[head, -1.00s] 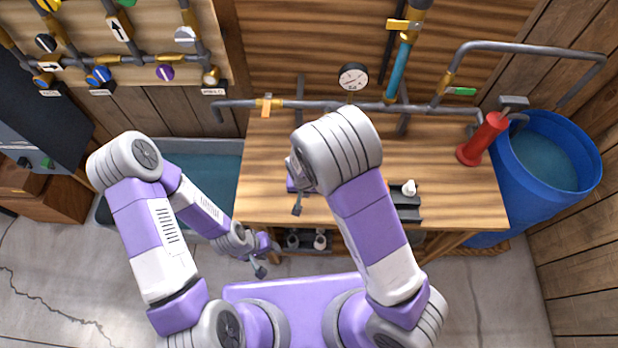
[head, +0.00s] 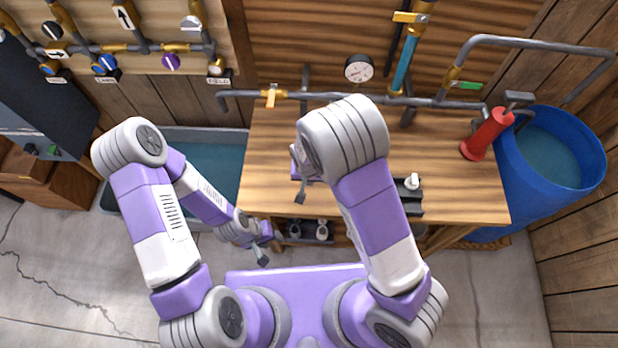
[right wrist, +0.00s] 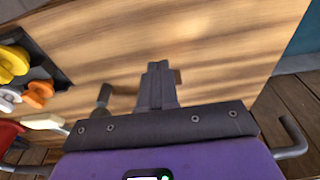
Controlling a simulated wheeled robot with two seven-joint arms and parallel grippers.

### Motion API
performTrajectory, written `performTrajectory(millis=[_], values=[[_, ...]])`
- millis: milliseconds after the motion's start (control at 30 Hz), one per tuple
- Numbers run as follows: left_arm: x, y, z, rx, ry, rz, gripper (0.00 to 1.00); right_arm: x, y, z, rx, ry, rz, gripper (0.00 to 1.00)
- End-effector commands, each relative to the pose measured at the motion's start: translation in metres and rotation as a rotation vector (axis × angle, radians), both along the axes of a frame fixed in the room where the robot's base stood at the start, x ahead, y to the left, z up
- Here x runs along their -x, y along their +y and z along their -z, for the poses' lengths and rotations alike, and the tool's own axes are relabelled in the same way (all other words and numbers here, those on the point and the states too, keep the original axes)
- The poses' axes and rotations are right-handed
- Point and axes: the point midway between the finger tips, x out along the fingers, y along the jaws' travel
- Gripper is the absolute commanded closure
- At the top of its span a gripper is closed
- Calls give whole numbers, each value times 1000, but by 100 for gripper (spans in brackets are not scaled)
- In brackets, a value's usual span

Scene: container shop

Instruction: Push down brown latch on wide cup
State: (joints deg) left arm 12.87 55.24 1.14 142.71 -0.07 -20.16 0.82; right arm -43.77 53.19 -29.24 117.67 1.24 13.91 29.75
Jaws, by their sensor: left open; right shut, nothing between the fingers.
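I cannot clearly make out a wide cup in either view; my right arm covers part of the table in the head view. In the right wrist view a small brown piece (right wrist: 177,76) shows just beside my closed fingertips; I cannot tell whether it is the latch. A dark grey rounded post (right wrist: 103,96) stands left of the fingers. My right gripper (head: 300,196) is shut and empty over the table's left front part; it also shows in the right wrist view (right wrist: 157,82). My left gripper (head: 263,257) is open and empty, low in front of the table.
The wooden table (head: 460,185) has a dark tray (head: 408,208) with a white piece at its front right. A red cylinder (head: 486,134) stands near a blue barrel (head: 555,155). Pipes and a gauge (head: 358,69) line the back. A water tub (head: 215,150) is left of the table.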

Motion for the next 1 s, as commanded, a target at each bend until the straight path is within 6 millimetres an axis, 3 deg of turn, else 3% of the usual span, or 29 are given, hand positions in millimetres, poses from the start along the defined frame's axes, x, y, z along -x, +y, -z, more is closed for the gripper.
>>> performTrajectory(millis=[167,367,433,700,1000], values=[[0,0,-2,0,0,0,57,2,0,-2,1,2,-1,100],[0,0,-20,0,0,0,57,17,5,-22,1,1,-8,100],[0,0,-27,0,0,0,57,26,8,-32,1,0,-10,100],[0,0,-26,0,0,0,57,76,14,-65,-1,-2,-11,100],[0,0,-29,0,0,0,57,101,17,-82,0,0,-6,100]])
